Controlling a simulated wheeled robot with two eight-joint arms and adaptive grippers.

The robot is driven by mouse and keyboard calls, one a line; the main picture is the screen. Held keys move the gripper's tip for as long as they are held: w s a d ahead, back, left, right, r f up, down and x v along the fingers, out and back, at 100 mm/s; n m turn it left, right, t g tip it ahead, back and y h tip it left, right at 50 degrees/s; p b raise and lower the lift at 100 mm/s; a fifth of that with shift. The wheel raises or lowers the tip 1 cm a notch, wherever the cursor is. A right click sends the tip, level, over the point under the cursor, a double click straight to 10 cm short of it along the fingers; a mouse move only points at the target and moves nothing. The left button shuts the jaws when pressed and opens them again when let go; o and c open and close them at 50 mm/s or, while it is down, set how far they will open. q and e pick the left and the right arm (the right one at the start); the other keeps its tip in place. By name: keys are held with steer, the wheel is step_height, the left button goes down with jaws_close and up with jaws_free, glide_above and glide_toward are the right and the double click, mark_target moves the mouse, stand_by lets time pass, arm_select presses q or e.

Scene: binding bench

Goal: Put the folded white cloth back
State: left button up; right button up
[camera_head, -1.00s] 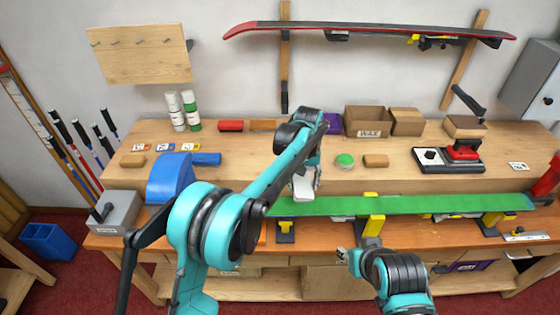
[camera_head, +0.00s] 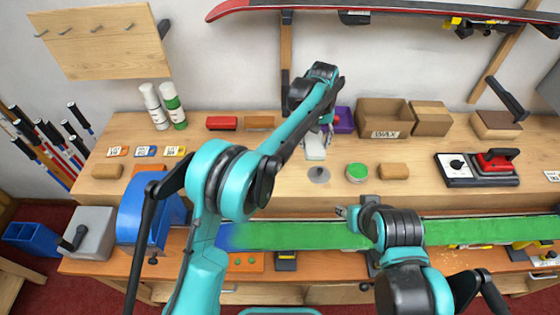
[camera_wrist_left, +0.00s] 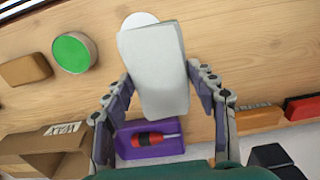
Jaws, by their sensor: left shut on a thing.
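The folded white cloth (camera_head: 315,148) is held between the fingers of my left gripper (camera_head: 326,128), above the raised back shelf of the bench. In the left wrist view the cloth (camera_wrist_left: 155,70) hangs between both fingers and partly covers a pale round disc (camera_wrist_left: 138,20). In the head view this disc is grey (camera_head: 319,174) and lies just in front of the cloth. Whether the cloth touches the shelf is unclear. My right gripper (camera_head: 346,212) is low, beside the green ski base (camera_head: 290,236); its finger opening is too small to judge.
A green-topped round tin (camera_head: 357,172) and a tan block (camera_head: 393,171) stand right of the disc. A purple tray (camera_head: 344,120) and the WAX box (camera_head: 384,118) are behind. A red iron (camera_head: 496,161) is at right.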

arm_select(q)
steer(key=b, duration=0.3)
glide_above(280, 175)
step_height(280, 175, down, 7)
steer(key=shift+f+b, duration=0.3)
steer(key=shift+f, duration=1.65)
steer(key=shift+f, duration=0.15)
steer(key=o, duration=1.1)
